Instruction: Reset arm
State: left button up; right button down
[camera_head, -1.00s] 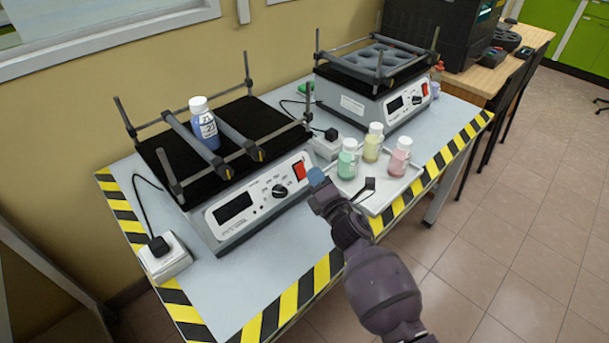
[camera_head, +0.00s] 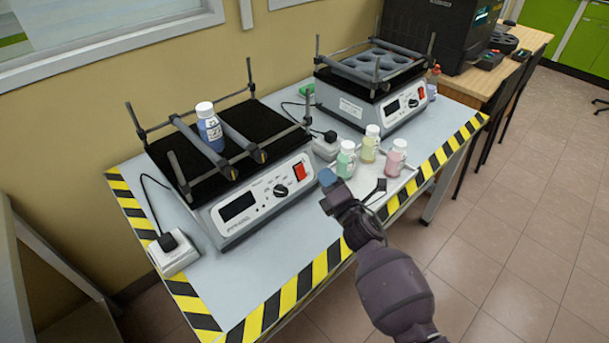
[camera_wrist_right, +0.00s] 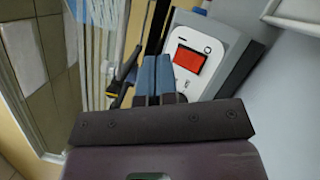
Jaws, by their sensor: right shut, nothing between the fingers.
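My right gripper (camera_head: 328,180) is over the front part of the table, just right of the near shaker's front panel. Its blue fingertips are together and empty, as the right wrist view (camera_wrist_right: 154,76) also shows. The near shaker (camera_head: 262,200) has a black platform with grey bars. A blue bottle with a white cap (camera_head: 210,130) stands upright on it between two bars, apart from my gripper. In the right wrist view, the shaker's red switch (camera_wrist_right: 188,61) is close beyond the fingertips. My left gripper is not in view.
A tray (camera_head: 408,178) holds green (camera_head: 345,162), yellow (camera_head: 370,146) and pink (camera_head: 395,160) bottles, close to the right of my gripper. A second shaker (camera_head: 372,105) stands behind. A power box (camera_head: 174,254) sits at the left. The table's front edge is striped.

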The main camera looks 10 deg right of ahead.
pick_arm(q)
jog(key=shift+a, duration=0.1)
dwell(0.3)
pick_arm(e)
jog(key=s+d+f+m+g+h, duration=0.2)
jog(key=s+d+m+h, duration=0.4)
jog(key=m, duration=1.3)
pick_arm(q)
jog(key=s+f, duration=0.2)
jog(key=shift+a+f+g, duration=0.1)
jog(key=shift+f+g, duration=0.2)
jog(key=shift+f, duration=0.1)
pick_arm(e)
jog(key=s+d+f+m+g, duration=0.2)
jog(key=s+f, duration=0.1)
jog(key=s, duration=0.6)
jog(key=s+d+f+m+g, duration=0.2)
jog(key=s+f, duration=0.2)
jog(key=s, duration=0.5)
jog(key=s+d+f+m+g, duration=0.1)
jog(key=s+f, duration=0.3)
jog(key=s, duration=0.5)
jog(key=shift+d+f+m+g+y, duration=0.15)
jog(key=shift+d+m+g+y, duration=0.15)
jog(key=shift+d+m+g, duration=0.25)
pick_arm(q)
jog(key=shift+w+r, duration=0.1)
pick_arm(e)
jog(key=shift+d, duration=0.1)
